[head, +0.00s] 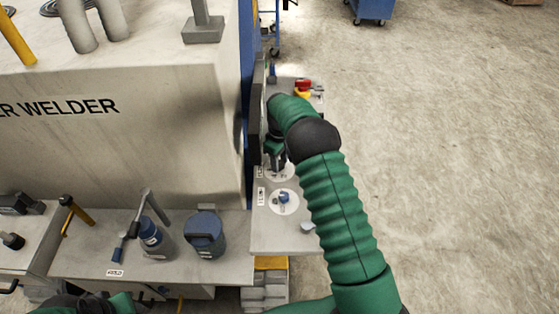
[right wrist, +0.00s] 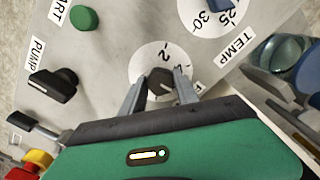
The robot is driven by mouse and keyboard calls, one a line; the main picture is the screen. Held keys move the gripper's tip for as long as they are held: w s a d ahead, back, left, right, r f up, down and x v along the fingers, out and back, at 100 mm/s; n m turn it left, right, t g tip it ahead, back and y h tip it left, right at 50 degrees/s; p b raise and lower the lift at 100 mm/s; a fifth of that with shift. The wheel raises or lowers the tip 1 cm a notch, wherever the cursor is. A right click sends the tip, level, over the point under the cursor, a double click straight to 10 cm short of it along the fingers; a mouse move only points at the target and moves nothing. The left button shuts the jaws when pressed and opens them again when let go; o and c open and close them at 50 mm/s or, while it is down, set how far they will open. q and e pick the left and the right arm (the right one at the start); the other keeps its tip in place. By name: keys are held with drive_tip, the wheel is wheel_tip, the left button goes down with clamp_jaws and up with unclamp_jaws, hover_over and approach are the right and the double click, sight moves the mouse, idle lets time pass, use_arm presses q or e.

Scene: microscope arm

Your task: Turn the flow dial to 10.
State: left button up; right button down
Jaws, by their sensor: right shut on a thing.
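The flow dial's dark knob (right wrist: 160,86) sits on a round white scale in the right wrist view. A "-2" mark shows on the scale; the label beside it is mostly hidden, with only an "F" readable. My right gripper (right wrist: 159,84) is shut on the knob, one finger on each side. In the head view my right gripper (head: 275,158) reaches down onto the panel's white scale (head: 287,177) and hides the knob. The dial's 10 mark and pointer cannot be made out. Part of my left arm shows at the bottom left; its fingers are not seen.
The temp dial (head: 284,197) with a blue knob is beside the flow dial. A black pump switch (right wrist: 53,84) and a green button (right wrist: 84,17) share the panel (right wrist: 105,60). The large welder (head: 150,130) stands close on the left. The floor at right is clear.

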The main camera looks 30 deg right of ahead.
sight(280, 163)
drive_tip(key=shift+m, duration=0.4)
drive_tip(key=c, duration=0.9)
unclamp_jaws()
wheel_tip(280, 163, up, 17)
drive_tip(key=b, duration=0.1)
drive_tip(key=shift+w+f, duration=0.15)
drive_tip(key=shift+d, duration=0.1)
